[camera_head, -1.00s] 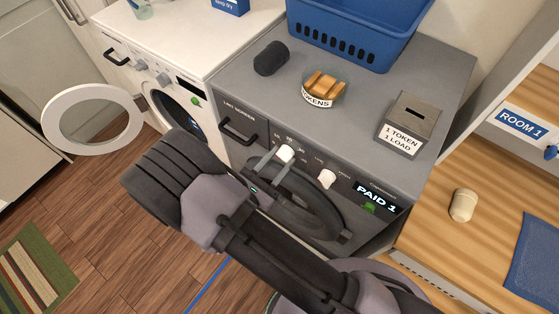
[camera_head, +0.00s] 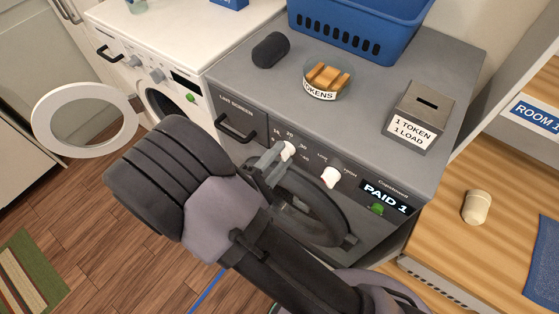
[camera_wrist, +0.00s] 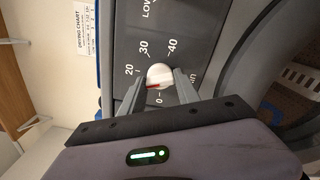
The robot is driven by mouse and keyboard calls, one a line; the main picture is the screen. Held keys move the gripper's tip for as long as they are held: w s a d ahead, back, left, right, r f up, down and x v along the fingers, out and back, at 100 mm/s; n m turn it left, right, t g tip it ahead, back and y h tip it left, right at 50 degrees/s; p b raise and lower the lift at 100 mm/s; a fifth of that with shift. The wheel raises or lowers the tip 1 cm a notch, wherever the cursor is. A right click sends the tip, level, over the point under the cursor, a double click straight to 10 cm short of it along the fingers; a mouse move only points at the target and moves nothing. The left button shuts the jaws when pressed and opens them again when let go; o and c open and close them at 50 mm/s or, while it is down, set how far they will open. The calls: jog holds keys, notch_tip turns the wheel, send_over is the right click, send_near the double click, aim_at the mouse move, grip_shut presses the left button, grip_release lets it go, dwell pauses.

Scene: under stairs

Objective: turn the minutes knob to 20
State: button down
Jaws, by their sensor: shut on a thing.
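The minutes knob (camera_head: 288,149) is a small white knob on the dark front panel of the grey dryer (camera_head: 235,88). In the wrist view the knob (camera_wrist: 159,74) sits between the two fingers of my gripper (camera_wrist: 158,80), which is shut on it. Its red mark points to the lower left, below the printed 20 (camera_wrist: 129,70). The 30, 40 and 0 labels also show around it; the left finger covers part of the dial's edge. In the head view my gripper (camera_head: 277,158) reaches the knob from the lower left.
A white LOW/HIGH knob (camera_head: 330,177), a green button (camera_head: 377,209) and a PAID 1 display (camera_head: 386,198) are to the right. The round dryer door (camera_head: 335,232) is below. On top are a token bowl (camera_head: 320,92), token box (camera_head: 415,113) and blue basket (camera_head: 350,43).

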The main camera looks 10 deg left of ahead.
jog(key=shift+f+m+b, duration=0.1)
jog(key=shift+m+b, duration=1.65)
jog(key=shift+m, duration=0.55)
jog(key=c, duration=0.9)
grip_release()
jog(key=shift+s, duration=0.1)
jog(key=p+v, duration=0.2)
jog(key=v, duration=1.5)
jog(key=shift+s+a, duration=0.1)
jog(key=shift+s, duration=0.05)
